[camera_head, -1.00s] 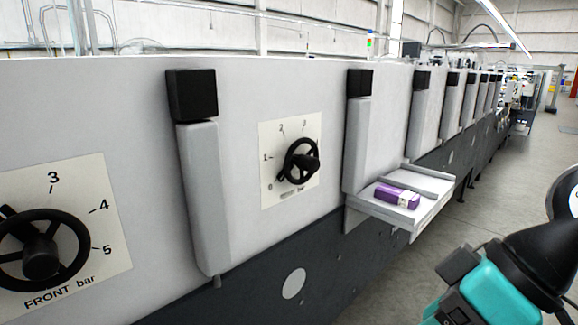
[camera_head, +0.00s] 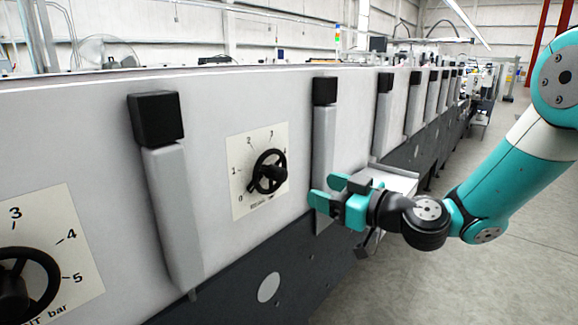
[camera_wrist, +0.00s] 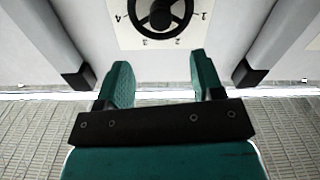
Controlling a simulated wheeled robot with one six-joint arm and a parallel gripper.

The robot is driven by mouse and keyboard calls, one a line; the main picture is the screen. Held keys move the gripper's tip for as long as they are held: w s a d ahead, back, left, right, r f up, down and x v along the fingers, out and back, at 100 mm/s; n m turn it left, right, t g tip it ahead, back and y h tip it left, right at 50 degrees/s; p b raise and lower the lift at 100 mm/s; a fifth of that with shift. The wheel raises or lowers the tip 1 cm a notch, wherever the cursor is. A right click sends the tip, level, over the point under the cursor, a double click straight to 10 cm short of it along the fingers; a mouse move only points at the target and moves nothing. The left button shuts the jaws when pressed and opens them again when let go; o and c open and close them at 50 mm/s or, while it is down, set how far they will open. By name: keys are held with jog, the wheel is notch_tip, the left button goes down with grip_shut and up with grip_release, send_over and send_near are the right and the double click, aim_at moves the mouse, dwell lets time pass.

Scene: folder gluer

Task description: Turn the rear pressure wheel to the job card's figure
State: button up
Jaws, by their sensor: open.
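A black handwheel (camera_head: 268,172) sits on a pale dial plate (camera_head: 240,177) with figures from 0 upward, on the machine's grey side. I take it as the rear wheel; its label is too small to read. A dark part of it reaches to the lower left, near 0; its exact setting is unclear. My gripper (camera_head: 328,191) is open and empty, to the right of the wheel and slightly lower, apart from it. In the wrist view, the wheel (camera_wrist: 160,12) shows upside down, beyond the open fingers (camera_wrist: 158,72) and cut by the top edge. No job card is recognisable.
The front wheel (camera_head: 18,285) with its own dial is cut off at the lower left. A tray (camera_head: 397,180) juts out behind my gripper. Floor is open at right.

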aim_at(285, 177)
jog(key=p+x, duration=0.4)
jog(key=x, duration=0.5)
jog(key=shift+w+a, duration=0.2)
jog(key=shift+a, duration=0.15)
jog(key=c, duration=0.9)
